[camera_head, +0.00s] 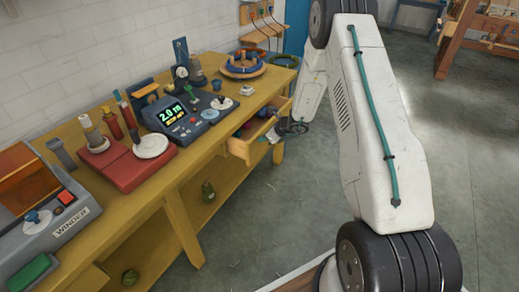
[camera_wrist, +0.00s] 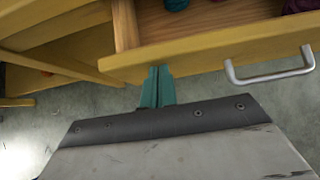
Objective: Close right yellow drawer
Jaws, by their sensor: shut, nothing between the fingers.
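The right yellow drawer (camera_head: 239,148) is pulled out from the right end of the yellow workbench in the head view. In the wrist view its yellow front (camera_wrist: 205,52) runs across the top, with a grey metal handle (camera_wrist: 270,76) at the right. Dark and coloured items lie inside it. My gripper (camera_wrist: 157,70) has its teal fingers together with nothing between them. The fingertips are at the front panel's edge, left of the handle; I cannot tell if they touch it.
The yellow workbench (camera_head: 185,185) carries a winder (camera_head: 50,222), a red base with a white disc (camera_head: 125,165), a display device (camera_head: 172,115) and round trays (camera_head: 243,66). Items sit on its lower shelf. The grey floor before the drawer is clear. A wooden rack (camera_head: 460,40) stands far right.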

